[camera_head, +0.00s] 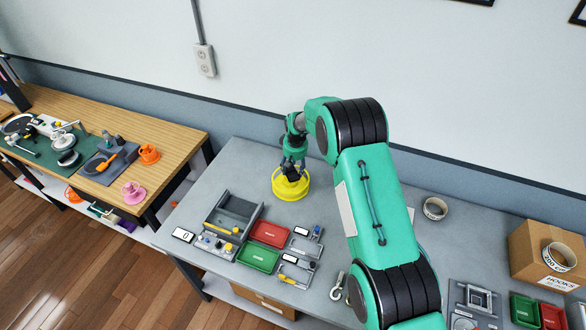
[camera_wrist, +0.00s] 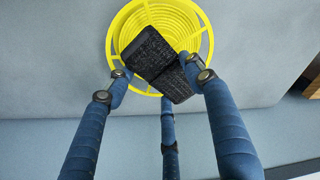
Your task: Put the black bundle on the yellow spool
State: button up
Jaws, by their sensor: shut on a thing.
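The yellow spool (camera_head: 290,193) lies on the grey table in the head view, directly under my gripper (camera_head: 292,171). In the wrist view the spool (camera_wrist: 165,17) shows its ringed face and open outer rim. The black bundle (camera_wrist: 148,52) is a dark, textured strap folded into two blocks. It is between the blue fingers of my gripper (camera_wrist: 165,78), which are shut on it, and it overlaps the spool's middle. I cannot tell whether the bundle touches the spool. In the head view the fingers mostly hide the bundle.
A grey tray (camera_head: 222,232), a red bin (camera_head: 269,233) and a green bin (camera_head: 258,257) stand in front of the spool. A tape roll (camera_head: 435,208) lies to the right. The wall is close behind. The table around the spool is clear.

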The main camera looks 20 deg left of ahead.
aim_at(295, 172)
jog(key=shift+f, duration=0.1)
jog(key=o, duration=0.8)
jog(key=shift+f, duration=0.1)
jog(key=shift+c, duration=0.2)
jog(key=o, duration=0.4)
jog(key=shift+o, duration=0.2)
jog(key=shift+r, duration=0.25)
notch_tip(295, 172, up, 12)
jog(key=s+d+b, duration=0.1)
jog(key=shift+s+d+b, duration=0.15)
jog(key=shift+b, duration=0.2)
jog(key=shift+f, duration=0.1)
